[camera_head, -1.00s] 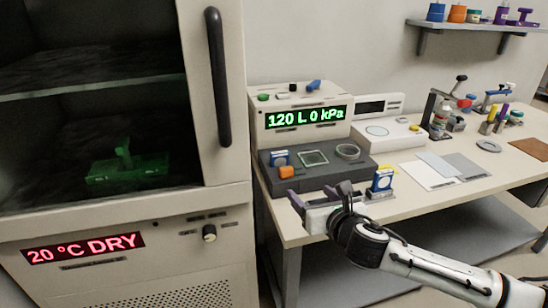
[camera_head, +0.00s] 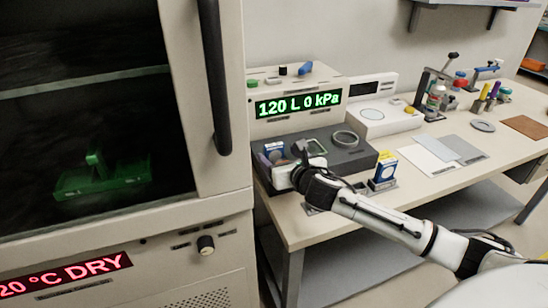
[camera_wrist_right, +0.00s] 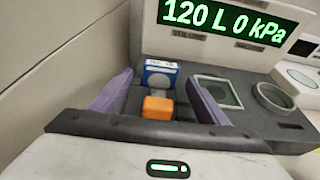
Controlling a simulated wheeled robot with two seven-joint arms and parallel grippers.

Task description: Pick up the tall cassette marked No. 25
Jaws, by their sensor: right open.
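Two blue-and-white upright cassettes show, and I cannot read a number on either. One cassette (camera_head: 275,151) stands at the left of the dark grey block, and it also shows in the right wrist view (camera_wrist_right: 160,73). The other cassette (camera_head: 385,168), with a yellow top, stands on the table's front edge, right of the block. My right gripper (camera_head: 290,158) is over the left front of the block. In the wrist view its purple fingers are open, one each side of the first cassette and an orange block (camera_wrist_right: 157,108) in front of it. My left gripper is out of view.
The grey block (camera_head: 358,158) also bears a square frame (camera_wrist_right: 217,93) and a ring (camera_head: 345,139). Behind it stands a box with a green display (camera_head: 298,105). A cabinet (camera_head: 228,190) stands close on the left. Flat sheets (camera_head: 430,160) lie to the right.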

